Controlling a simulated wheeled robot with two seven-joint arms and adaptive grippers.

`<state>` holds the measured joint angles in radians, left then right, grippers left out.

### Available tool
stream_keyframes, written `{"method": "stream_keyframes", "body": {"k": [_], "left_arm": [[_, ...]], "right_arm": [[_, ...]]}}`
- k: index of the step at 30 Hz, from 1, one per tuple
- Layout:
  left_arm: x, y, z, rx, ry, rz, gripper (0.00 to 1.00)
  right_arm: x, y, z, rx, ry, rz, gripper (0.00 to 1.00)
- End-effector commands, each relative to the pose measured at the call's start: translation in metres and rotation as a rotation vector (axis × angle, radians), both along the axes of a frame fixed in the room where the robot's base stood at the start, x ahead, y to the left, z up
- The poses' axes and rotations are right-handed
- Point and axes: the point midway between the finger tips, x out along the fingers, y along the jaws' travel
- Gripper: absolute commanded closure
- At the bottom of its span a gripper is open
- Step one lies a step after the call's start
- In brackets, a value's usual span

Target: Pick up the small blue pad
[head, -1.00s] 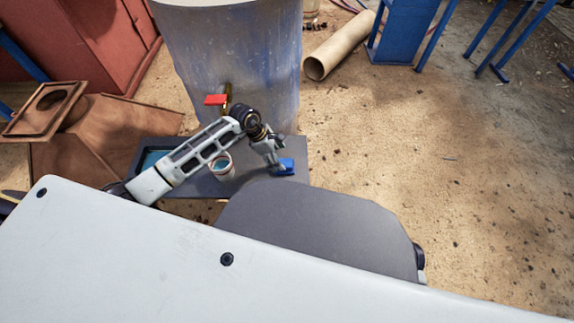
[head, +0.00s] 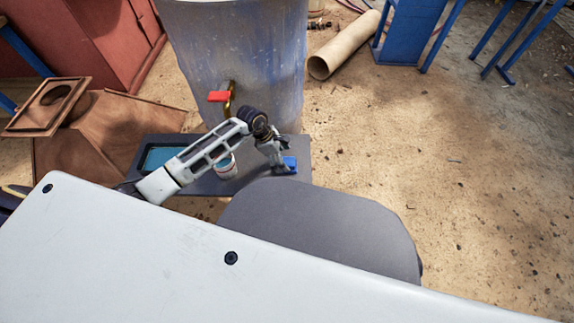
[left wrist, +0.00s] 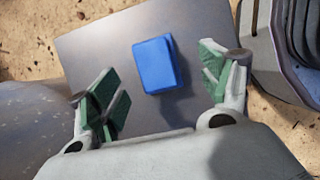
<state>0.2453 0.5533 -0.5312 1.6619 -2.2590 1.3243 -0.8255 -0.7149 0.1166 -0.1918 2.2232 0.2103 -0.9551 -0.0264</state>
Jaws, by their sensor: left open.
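The small blue pad (left wrist: 156,64) lies on the grey board (left wrist: 90,45), in the left wrist view just beyond and between my open fingers. In the head view the pad (head: 290,164) shows near the right end of the grey board (head: 303,150), partly hidden behind my left gripper. My left gripper (head: 281,168) hangs over the board by the pad. In the left wrist view its green-padded fingers (left wrist: 160,92) are spread wide with nothing between the tips. I cannot tell whether they touch the board. My right gripper is not in view.
A blue tray (head: 160,158) and a small cup (head: 225,168) stand on the board. A large barrel (head: 240,50) with a red-handled tap (head: 218,97) rises behind it. Wooden panels (head: 100,140) lie left. The ground at right is mostly clear.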

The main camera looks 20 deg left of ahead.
Motion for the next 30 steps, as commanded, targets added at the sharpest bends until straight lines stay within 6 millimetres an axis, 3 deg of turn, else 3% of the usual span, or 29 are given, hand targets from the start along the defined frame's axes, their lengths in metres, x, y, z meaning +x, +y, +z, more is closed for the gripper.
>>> {"method": "stream_keyframes", "body": {"k": [10, 15, 30], "left_arm": [[0.002, -0.002, -0.007, -0.001, 0.001, 0.001, 0.21], [0.005, -0.006, -0.019, -0.001, 0.001, 0.001, 0.21], [0.011, -0.016, -0.048, 0.0, 0.0, 0.001, 0.21]], "right_arm": [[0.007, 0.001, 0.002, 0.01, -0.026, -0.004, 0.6], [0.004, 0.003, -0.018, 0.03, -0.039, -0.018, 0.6], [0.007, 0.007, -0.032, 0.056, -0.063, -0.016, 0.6]]}}
